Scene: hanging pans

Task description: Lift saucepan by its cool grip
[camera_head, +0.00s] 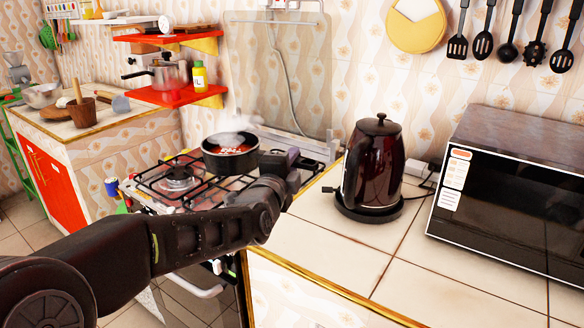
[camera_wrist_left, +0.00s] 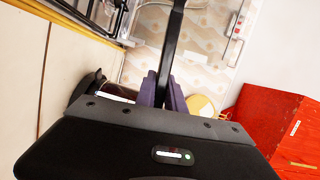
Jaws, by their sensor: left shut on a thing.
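The saucepan (camera_head: 230,163) is dark and round, with steaming red food inside. It is upright over the back of the gas hob (camera_head: 187,194); I cannot tell whether its base touches the grate. My left gripper (camera_head: 281,160) is at the pan's right side, shut on its handle. In the left wrist view the long black handle (camera_wrist_left: 172,45) runs up from between the purple fingers of the left gripper (camera_wrist_left: 162,92) and out of the top of the picture. The pan's body is outside that view. My right gripper is in neither view.
A dark red kettle (camera_head: 371,168) stands on the tiled counter (camera_head: 400,265) just right of my left gripper. A microwave (camera_head: 510,190) is further right. Red shelves (camera_head: 170,95) with a pot (camera_head: 168,74) hang behind the hob. The counter front is clear.

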